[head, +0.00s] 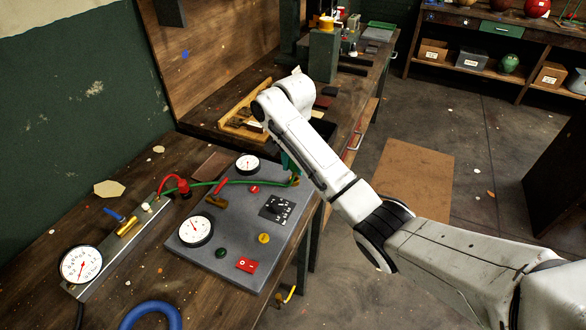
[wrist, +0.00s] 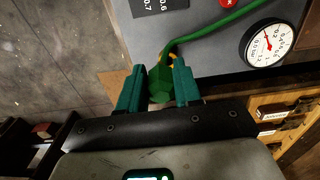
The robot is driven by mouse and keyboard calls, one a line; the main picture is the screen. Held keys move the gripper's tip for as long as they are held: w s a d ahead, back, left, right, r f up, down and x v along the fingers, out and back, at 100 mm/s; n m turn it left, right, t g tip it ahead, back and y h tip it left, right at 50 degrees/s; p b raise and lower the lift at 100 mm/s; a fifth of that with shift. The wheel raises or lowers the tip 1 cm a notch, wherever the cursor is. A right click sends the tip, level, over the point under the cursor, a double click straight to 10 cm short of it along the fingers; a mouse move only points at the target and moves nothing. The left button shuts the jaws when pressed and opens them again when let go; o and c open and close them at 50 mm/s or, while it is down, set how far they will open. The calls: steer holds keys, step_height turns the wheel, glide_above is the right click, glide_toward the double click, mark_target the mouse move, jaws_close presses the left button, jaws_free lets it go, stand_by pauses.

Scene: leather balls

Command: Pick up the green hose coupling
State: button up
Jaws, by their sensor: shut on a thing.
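The green hose coupling (wrist: 160,82) is a faceted green piece at the end of a green hose (wrist: 210,36). In the wrist view it sits between the two teal fingers of my gripper (wrist: 158,88), which are shut on it. A bit of yellow shows beside the coupling, near the right finger. In the head view, my gripper (head: 290,164) is at the right edge of the grey panel, mostly hidden behind my white arm. There the green hose (head: 236,181) runs left across the panel toward a red fitting (head: 184,188). The coupling is hard to make out in that view.
The grey panel (head: 232,232) carries dials, buttons and a red switch (head: 247,265) on the wooden bench (head: 110,215). A gauge strip (head: 118,248) and a blue hose coil (head: 150,315) lie left of it. A wooden tray (head: 238,122) stands behind. Open floor lies right of the bench.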

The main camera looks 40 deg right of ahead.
steer(key=shift+s+a+r+p, duration=2.4)
steer(key=shift+s+a+r, duration=1.3)
steer(key=shift+s, duration=1.1)
step_height(320, 180, down, 7)
steer(key=b, duration=0.3)
steer(key=shift+f+b, duration=0.2)
steer(key=shift+b, duration=0.2)
